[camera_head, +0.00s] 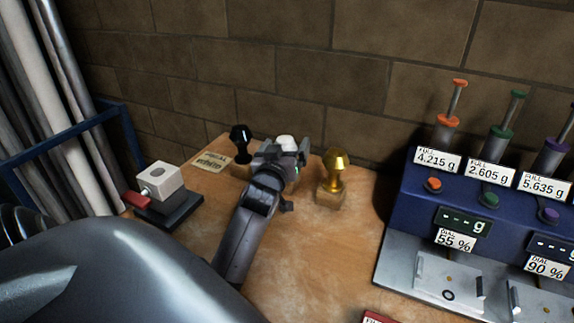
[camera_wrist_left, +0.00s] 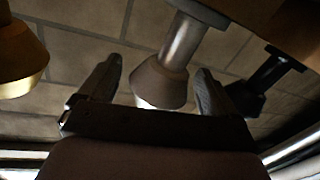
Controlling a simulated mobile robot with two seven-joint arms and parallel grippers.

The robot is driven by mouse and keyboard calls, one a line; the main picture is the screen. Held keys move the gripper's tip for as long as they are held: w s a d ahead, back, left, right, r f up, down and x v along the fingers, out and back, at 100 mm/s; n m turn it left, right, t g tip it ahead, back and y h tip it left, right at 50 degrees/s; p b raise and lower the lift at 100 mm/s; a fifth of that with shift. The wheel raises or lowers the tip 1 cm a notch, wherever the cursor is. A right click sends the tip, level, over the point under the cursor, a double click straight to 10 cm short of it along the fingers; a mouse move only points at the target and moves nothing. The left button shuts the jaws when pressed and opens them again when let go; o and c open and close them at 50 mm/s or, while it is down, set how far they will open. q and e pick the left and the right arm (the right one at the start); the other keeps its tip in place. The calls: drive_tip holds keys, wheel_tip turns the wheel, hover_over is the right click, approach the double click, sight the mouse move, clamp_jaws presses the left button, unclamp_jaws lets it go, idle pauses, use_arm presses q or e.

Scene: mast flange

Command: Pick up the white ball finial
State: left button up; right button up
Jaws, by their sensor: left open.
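The white ball finial (camera_head: 286,141) stands at the back of the wooden table, between a black finial and a gold one. Its lower part is hidden behind my left gripper (camera_head: 283,150) in the head view. In the left wrist view the finial (camera_wrist_left: 160,82) appears upside down, with a metallic stem and a shaded, flared head between the two fingers (camera_wrist_left: 154,85). The fingers are open, with visible gaps on both sides of the finial's head. My right gripper is out of view.
The black finial (camera_head: 240,138) stands left of my gripper and the gold finial (camera_head: 334,172) close to its right. A white block on a dark base (camera_head: 162,182) stands left. A blue dispenser unit (camera_head: 408,200) stands right. A brick wall (camera_head: 300,60) rises behind.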

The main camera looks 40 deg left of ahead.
use_arm(q)
drive_tip(key=shift+s, duration=0.1)
drive_tip(key=c, duration=1.3)
drive_tip(key=shift+c, duration=1.1)
drive_tip(key=shift+r, duration=0.1)
drive_tip(key=shift+r, duration=0.1)
